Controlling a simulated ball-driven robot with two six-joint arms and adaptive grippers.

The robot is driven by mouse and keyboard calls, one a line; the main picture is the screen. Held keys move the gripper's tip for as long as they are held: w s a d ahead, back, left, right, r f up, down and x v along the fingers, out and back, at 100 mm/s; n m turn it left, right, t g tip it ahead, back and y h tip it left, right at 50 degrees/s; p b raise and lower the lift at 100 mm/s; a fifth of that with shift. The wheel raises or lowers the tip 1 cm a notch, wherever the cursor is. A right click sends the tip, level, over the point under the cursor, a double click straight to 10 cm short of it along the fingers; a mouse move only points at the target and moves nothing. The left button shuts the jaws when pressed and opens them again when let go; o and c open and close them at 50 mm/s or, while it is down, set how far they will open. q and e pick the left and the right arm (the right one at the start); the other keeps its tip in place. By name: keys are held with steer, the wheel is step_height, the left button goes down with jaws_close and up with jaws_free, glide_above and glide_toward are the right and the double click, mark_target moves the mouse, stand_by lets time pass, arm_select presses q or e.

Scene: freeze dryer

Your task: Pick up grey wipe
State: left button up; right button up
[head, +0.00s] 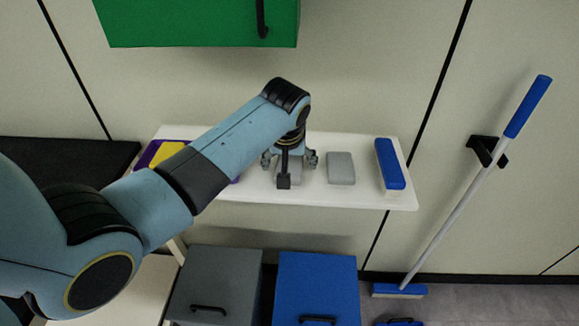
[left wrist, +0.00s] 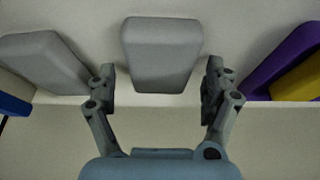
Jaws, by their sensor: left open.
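Two grey block-like wipes lie on the white shelf. One grey wipe (left wrist: 161,52) is in the middle of the left wrist view, between and just beyond my open fingertips; in the head view my gripper mostly covers it. The other grey wipe (head: 341,168) lies to the right in the head view and shows at the left edge of the left wrist view (left wrist: 45,66). My left gripper (head: 290,163) points down over the first wipe, open and empty; its fingers also show in the left wrist view (left wrist: 158,83). My right gripper is not in view.
On the white shelf (head: 235,188), a blue-and-white brush (head: 390,164) lies at the right end and a purple-and-yellow item (head: 165,152) at the left. A green cabinet (head: 200,22) hangs above. Grey (head: 215,282) and blue (head: 316,284) boxes stand below. A long-handled broom (head: 455,210) leans right.

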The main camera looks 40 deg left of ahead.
arm_select(q)
steer(key=shift+c, duration=0.4)
steer(key=shift+s, duration=0.15)
steer(key=c, duration=0.9)
steer(key=shift+d, duration=0.1)
steer(key=shift+c, duration=0.2)
